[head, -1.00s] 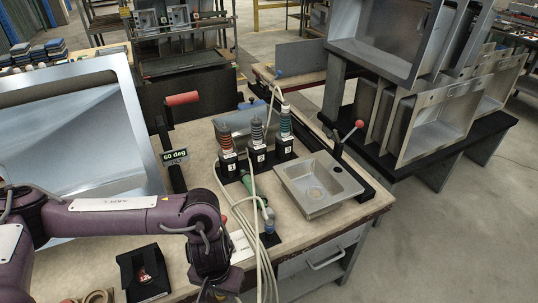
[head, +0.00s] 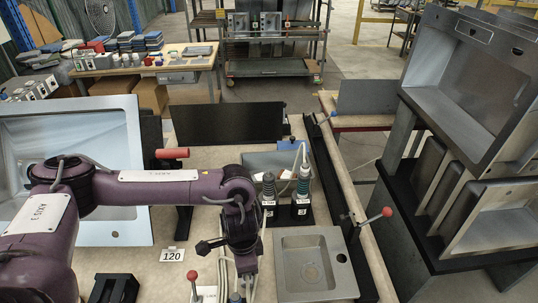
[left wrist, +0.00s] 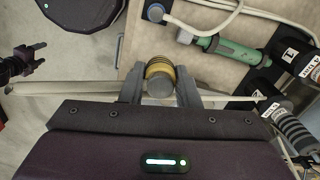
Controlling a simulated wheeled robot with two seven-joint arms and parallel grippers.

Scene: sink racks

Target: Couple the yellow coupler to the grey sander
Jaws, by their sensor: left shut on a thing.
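My left gripper (left wrist: 159,80) is shut on the yellow coupler (left wrist: 160,69), a ribbed yellow ring with a grey round end, seen in the left wrist view. In the head view the arm hides the coupler and the fingertips. The grey sander (head: 268,187) stands upright in a black numbered holder, just beyond my left wrist; it also shows at the lower right of the left wrist view (left wrist: 292,128). The coupler is apart from it. A dark two-pronged claw, apparently my right gripper (left wrist: 40,55), shows open and empty at the left wrist view's left edge.
A small steel sink (head: 285,268) and a red-knobbed lever (head: 375,218) are to the right. A green-handled tool (left wrist: 216,46) and pale hoses lie on the bench. A large sink (head: 130,125) stands at left.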

